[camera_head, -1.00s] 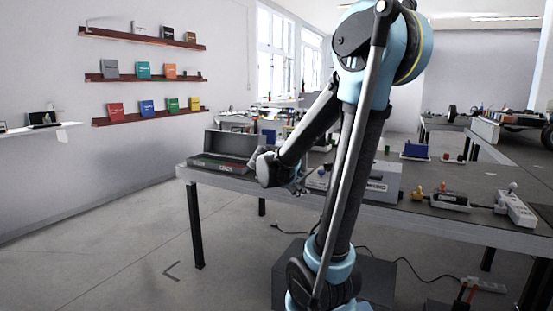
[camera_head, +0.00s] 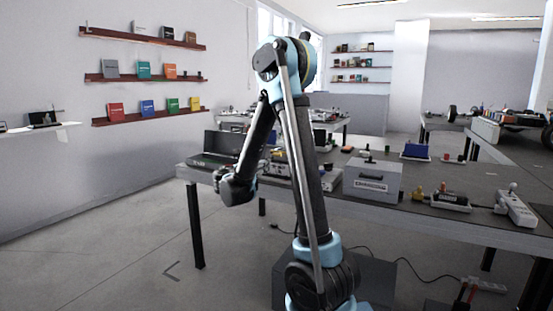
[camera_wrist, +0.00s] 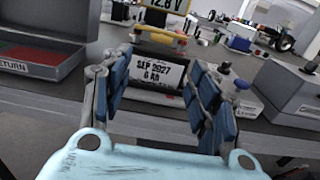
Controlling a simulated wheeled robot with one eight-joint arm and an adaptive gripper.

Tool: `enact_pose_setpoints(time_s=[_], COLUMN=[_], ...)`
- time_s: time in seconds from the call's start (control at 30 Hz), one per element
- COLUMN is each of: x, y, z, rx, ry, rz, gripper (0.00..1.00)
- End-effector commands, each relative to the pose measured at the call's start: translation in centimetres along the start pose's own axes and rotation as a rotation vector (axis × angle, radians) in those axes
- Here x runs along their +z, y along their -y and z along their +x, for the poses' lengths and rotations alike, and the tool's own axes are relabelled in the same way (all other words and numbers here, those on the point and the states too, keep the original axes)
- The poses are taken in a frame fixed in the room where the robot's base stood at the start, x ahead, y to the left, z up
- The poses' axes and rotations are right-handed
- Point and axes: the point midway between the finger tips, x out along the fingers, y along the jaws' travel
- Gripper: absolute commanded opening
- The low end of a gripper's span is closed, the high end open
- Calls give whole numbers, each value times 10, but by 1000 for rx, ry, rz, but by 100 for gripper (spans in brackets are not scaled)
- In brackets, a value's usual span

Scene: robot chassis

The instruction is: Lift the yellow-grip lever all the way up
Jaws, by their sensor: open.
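The yellow grip (camera_wrist: 160,37) of the lever lies as a horizontal bar across the front of a device at the top middle of the wrist view. Below it is a dark panel with a white label (camera_wrist: 155,72) reading "SEP 2027 6 kA". A display (camera_wrist: 166,17) above reads 12.8 V. My gripper (camera_wrist: 160,70) is open, with blue-padded fingers on either side of the panel in the picture. Nothing is between the fingers, and they appear short of the grip. In the head view my gripper (camera_head: 238,188) hangs at the table's front edge; I cannot make out the lever there.
An open case (camera_wrist: 45,52) with red and green compartments, marked RETURN, stands left of the device. A grey box (camera_head: 372,182) stands to the right on the table (camera_head: 440,222).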

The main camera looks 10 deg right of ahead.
Motion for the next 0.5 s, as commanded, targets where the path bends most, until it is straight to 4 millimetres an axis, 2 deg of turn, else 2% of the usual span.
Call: enact_pose_setpoints(time_s=[0.17,0.5], x=[0,0], y=[2,2], z=[23,82], rx=[-4,-5], ry=[-1,-1], rz=[1,2], gripper=[55,55])
